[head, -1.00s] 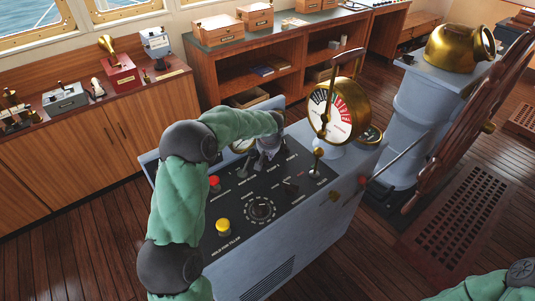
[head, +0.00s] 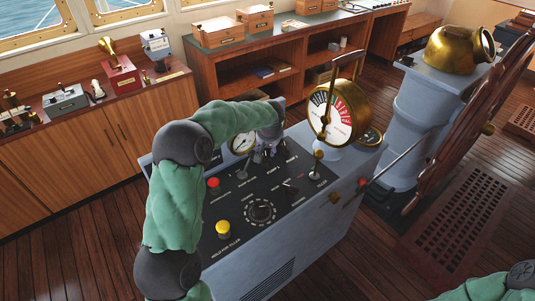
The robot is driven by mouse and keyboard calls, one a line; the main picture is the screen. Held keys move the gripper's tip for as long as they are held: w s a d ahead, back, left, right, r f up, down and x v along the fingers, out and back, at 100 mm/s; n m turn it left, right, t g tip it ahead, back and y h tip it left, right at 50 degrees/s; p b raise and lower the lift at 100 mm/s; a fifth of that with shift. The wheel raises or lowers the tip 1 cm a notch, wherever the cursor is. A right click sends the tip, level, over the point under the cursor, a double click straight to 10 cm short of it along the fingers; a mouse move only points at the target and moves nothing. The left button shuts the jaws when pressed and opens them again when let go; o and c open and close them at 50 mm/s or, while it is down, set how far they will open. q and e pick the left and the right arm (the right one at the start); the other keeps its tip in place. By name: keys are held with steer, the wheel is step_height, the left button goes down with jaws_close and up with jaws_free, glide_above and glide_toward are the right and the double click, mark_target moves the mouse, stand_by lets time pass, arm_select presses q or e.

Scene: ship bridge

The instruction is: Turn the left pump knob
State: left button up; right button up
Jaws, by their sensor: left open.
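The grey-blue console (head: 300,225) stands in the middle of the head view with a dark, labelled control panel (head: 225,200) on top. My left arm, in a green sleeve, reaches over it from the left. My left gripper (head: 258,155) points down over the far part of the panel, open, at the row of small pump controls. The fingers and wrist partly cover these controls, so I cannot tell which is the left pump knob or whether I touch it. My right gripper is out of view; only a bit of its green sleeve shows at the bottom right.
The ship's wheel (head: 465,125) is farther right.

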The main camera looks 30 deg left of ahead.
arm_select(q)
steer(key=shift+r, duration=2.8)
